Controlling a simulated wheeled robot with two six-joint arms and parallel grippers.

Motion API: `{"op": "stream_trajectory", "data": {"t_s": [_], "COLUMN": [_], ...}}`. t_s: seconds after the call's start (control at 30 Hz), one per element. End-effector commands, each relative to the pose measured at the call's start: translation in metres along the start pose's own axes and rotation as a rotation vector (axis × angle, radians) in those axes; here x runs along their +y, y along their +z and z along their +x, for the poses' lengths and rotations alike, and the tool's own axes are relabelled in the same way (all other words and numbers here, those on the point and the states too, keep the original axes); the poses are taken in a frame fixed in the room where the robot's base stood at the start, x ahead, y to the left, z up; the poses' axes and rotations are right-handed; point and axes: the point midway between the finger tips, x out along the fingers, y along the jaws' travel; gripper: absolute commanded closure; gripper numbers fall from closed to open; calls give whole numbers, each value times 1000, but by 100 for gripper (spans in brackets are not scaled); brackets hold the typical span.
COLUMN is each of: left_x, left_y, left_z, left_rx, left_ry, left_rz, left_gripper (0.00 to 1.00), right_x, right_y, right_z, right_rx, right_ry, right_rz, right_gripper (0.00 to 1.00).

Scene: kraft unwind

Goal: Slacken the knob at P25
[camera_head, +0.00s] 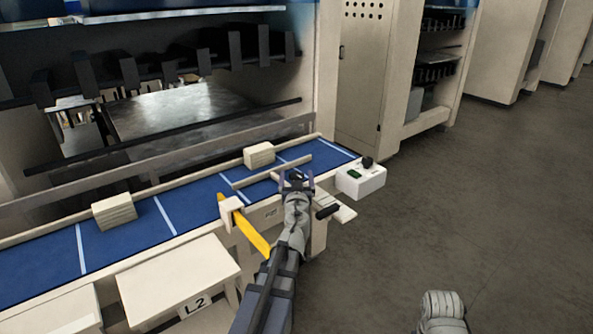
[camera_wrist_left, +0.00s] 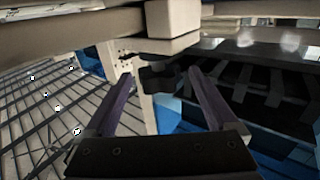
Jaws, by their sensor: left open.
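My left gripper (camera_head: 296,178) is over the near rail of the blue belt, close to the belt's right end. In the left wrist view its two purple fingers (camera_wrist_left: 160,92) are apart, with nothing clamped. A dark knob (camera_wrist_left: 158,78) shows beyond and between the fingertips, below a beige block (camera_wrist_left: 173,20). I cannot tell whether either finger touches it. No P25 marking is readable, so I cannot confirm which point this knob belongs to. In the head view my gripper largely hides this spot.
A blue belt (camera_head: 190,205) carries two beige blocks (camera_head: 115,211) (camera_head: 259,154). A yellow lever (camera_head: 251,233) stands left of my gripper. A white control box (camera_head: 362,182) with a black knob is to the right. A panel marked L2 (camera_head: 180,277) is below. Floor (camera_head: 470,210) at right is clear.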

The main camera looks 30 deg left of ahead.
Motion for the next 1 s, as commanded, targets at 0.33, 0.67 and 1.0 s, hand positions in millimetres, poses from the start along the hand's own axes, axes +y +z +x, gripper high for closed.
{"op": "stream_trajectory", "data": {"t_s": [0.33,0.67,1.0], "left_x": [0,0,0], "left_y": [0,0,0], "left_z": [45,44,44], "left_rx": [0,0,0], "left_ry": [0,1,1], "left_rz": [0,0,0], "left_gripper": [8,20,58], "right_x": [0,0,0], "right_y": [0,0,0], "right_z": [0,0,0], "right_rx": [0,0,0], "right_ry": [0,0,0], "right_rz": [0,0,0], "right_gripper": [50,50,50]}}
